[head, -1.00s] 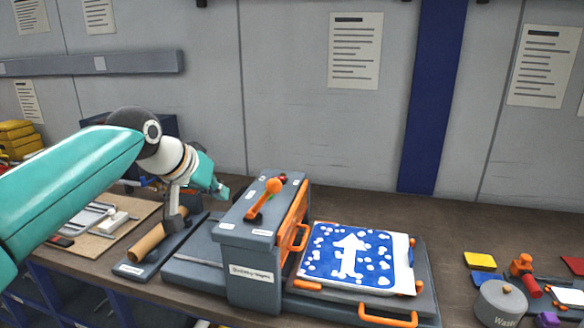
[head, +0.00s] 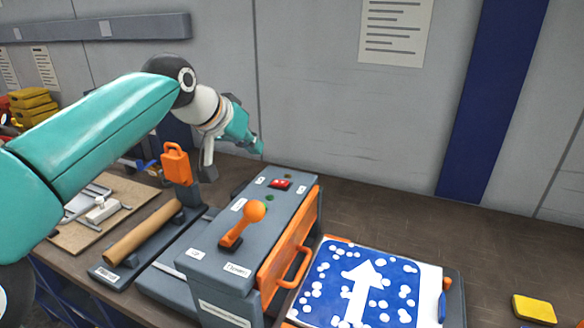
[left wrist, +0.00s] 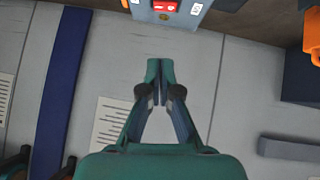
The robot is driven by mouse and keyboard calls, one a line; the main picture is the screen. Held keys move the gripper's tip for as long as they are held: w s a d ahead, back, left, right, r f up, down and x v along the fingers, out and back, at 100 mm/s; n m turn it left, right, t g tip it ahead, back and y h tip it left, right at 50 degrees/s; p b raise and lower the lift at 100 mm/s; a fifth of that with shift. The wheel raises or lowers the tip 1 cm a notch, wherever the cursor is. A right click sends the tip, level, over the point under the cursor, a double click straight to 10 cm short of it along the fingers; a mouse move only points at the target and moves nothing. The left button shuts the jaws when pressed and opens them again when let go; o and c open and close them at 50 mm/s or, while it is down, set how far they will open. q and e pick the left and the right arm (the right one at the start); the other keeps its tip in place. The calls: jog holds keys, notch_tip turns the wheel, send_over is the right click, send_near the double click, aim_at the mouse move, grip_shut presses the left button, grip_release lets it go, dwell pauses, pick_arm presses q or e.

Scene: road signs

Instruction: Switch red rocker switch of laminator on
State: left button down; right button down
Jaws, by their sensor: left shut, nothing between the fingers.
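The laminator (head: 215,262) is a grey box on the bench with an orange front panel and an orange-knobbed lever (head: 252,213). Its red rocker switch (head: 280,184) sits on the top near the far end. My left gripper (head: 260,147) is shut and empty, above and behind the far end of the laminator, apart from the switch. In the left wrist view the shut fingers (left wrist: 160,65) point toward the top edge, where the red switch (left wrist: 164,6) shows partly cut off.
A blue sign with a white arrow (head: 362,283) lies on the tray at the laminator's right. A wooden roller (head: 143,232) and an orange handle (head: 176,163) are to the left. A yellow block (head: 534,309) lies at lower right. The wall stands close behind.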

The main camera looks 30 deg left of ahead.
pick_arm(q)
jog(key=shift+w+d+r, duration=0.1)
jog(key=p, duration=0.1)
send_over(285, 180)
jog(key=s, duration=0.3)
jog(key=f, duration=0.6)
jog(key=shift+s+a+f, duration=0.1)
jog(key=shift+a+f, duration=0.2)
jog(key=shift+a, duration=0.05)
jog(key=f, duration=0.3)
jog(key=shift+w+d+f, duration=0.2)
jog(key=shift+d+f, duration=0.05)
jog(key=shift+f, duration=0.45)
